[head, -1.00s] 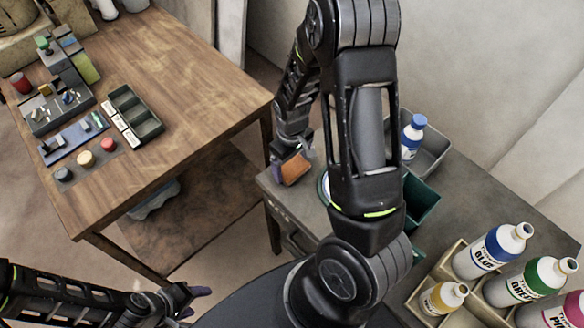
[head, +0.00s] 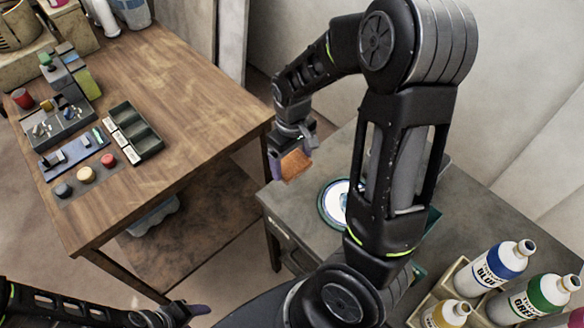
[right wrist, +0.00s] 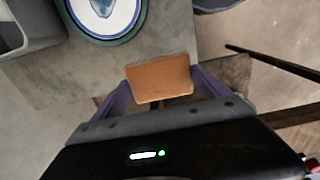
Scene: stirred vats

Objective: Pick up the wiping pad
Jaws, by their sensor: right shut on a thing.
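The wiping pad (head: 295,165) is a small orange-brown block. My right gripper (head: 291,158) is shut on it and holds it above the left edge of the grey side table. In the right wrist view the pad (right wrist: 159,77) sits between the two purple fingers of the right gripper (right wrist: 160,88). My left gripper (head: 190,312) is low at the left of the head view, over the floor; its fingers are too small and dark there to tell whether they are apart.
A round white dish with a green rim (head: 332,203) lies on the grey table (head: 300,222), partly behind my right arm. Paint bottles (head: 497,265) stand in a crate at lower right. The wooden table (head: 190,90) at left holds a divided tray (head: 136,130) and several small items.

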